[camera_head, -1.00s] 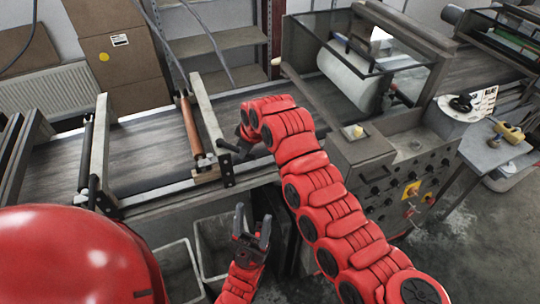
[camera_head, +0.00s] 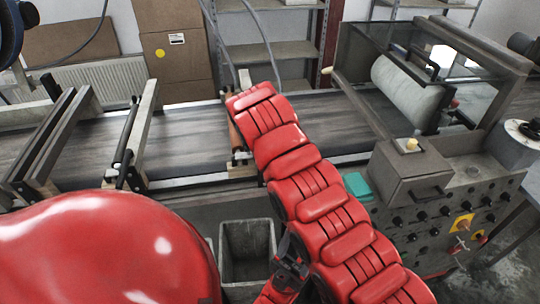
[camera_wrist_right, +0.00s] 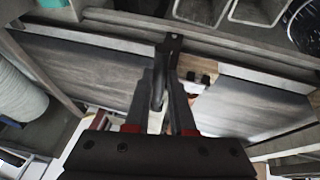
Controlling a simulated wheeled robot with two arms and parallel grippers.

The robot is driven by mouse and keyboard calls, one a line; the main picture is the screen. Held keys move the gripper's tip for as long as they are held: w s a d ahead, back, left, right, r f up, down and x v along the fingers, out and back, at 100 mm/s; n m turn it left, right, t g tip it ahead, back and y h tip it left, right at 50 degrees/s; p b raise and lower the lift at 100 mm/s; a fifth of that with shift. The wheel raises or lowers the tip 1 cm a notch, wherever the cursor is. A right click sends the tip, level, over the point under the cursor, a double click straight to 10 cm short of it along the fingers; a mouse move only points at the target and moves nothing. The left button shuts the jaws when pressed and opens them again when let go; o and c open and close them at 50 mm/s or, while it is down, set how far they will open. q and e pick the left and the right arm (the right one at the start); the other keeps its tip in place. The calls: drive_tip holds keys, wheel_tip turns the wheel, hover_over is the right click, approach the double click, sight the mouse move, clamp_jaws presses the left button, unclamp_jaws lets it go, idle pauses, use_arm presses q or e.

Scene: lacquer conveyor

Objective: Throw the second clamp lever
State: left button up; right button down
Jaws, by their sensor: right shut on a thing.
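The second clamp (camera_head: 237,130), a crossbar with a copper roller over the conveyor, is mostly hidden behind my right arm in the head view. Its lever and my right gripper are hidden there too. In the right wrist view, my right gripper (camera_wrist_right: 167,95) points at the clamp's dark end bracket (camera_wrist_right: 171,50). Its fingers are shut on the dark clamp lever (camera_wrist_right: 157,92), only partly visible between them. The first clamp's black lever (camera_head: 122,168) shows to the left. My left gripper (camera_head: 290,262) is low by the bins, partly covered by my right arm; its opening is unclear.
The grey conveyor belt (camera_head: 90,150) runs across the view. Open bins (camera_head: 247,240) stand below its front edge. A control box with knobs (camera_head: 440,205) and a guarded white roller (camera_head: 408,90) are on the right. Cardboard boxes (camera_head: 175,45) stand behind.

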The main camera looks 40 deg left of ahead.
drive_tip(key=shift+a+r, duration=0.1)
idle(0.3)
drive_tip(key=c, duration=0.8)
unclamp_jaws()
drive_tip(key=shift+o, duration=0.2)
drive_tip(key=shift+s+r, duration=0.2)
drive_tip(key=shift+r, duration=0.1)
drive_tip(key=p+v, duration=0.2)
drive_tip(key=v, duration=1.4)
drive_tip(key=shift+r, duration=0.25)
drive_tip(key=shift+s, duration=0.15)
